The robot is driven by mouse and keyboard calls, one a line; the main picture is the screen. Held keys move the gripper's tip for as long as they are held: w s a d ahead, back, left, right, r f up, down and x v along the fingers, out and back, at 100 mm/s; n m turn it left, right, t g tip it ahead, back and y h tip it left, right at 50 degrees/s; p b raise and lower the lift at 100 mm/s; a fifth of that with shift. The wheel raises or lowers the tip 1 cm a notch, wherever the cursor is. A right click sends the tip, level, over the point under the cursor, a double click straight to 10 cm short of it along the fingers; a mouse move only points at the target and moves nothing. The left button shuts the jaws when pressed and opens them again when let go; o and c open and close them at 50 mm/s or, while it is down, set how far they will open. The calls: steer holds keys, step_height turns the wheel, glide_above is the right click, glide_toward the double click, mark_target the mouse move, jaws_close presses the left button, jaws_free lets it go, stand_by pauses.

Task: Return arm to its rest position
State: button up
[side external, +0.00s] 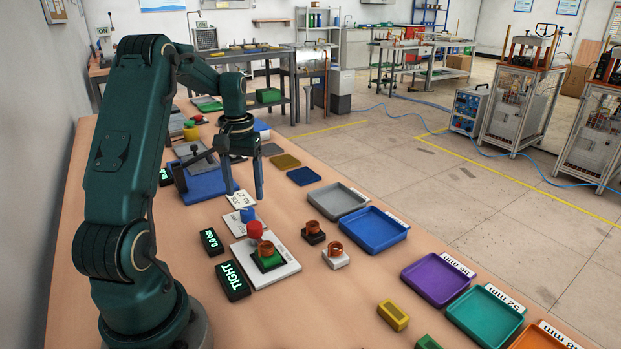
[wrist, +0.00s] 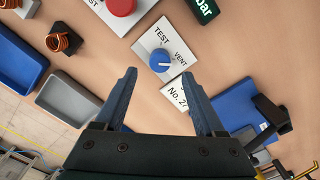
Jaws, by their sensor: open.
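My gripper (side external: 244,194) hangs over the bench beside the blue fixture (side external: 205,184), its fingers pointing down. In the wrist view my gripper (wrist: 159,74) has its two fingers wide apart with nothing held between them. The blue knob (wrist: 160,62) on its white TEST/VENT plate (wrist: 148,45) shows just beyond the fingertips; it also shows in the side view (side external: 248,214). The red button (side external: 254,230) is beside it. A copper coil (side external: 266,250) sits in a green block on a white plate (side external: 285,269).
Copper coils stand on a black base (side external: 313,238) and a white base (side external: 335,262). Grey (side external: 338,205), blue (side external: 372,235), purple (side external: 437,280) and teal (side external: 484,316) trays line the right edge. Displays read TIGHT (side external: 232,280) and 0.0 bar (side external: 212,242). A yellow block (side external: 393,315) lies near the front.

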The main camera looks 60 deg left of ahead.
steer(key=w+d+r+m+t+y, duration=0.1)
steer(key=w+d+r+m+t, duration=0.1)
steer(key=d+r, duration=0.4)
steer(key=w+d+r+m+t, duration=0.1)
steer(key=w+d+r+m, duration=0.15)
steer(key=d+r, duration=0.4)
steer(key=s+d+f+m+t+h, duration=0.1)
steer(key=s+d+f+m+t, duration=0.1)
steer(key=s+d, duration=1)
steer(key=shift+d+f+m+t, duration=0.3)
steer(key=shift+d+f+m, duration=0.35)
steer(key=shift+d+m, duration=0.45)
steer(key=shift+s+a, duration=0.1)
steer(key=shift+c, duration=0.2)
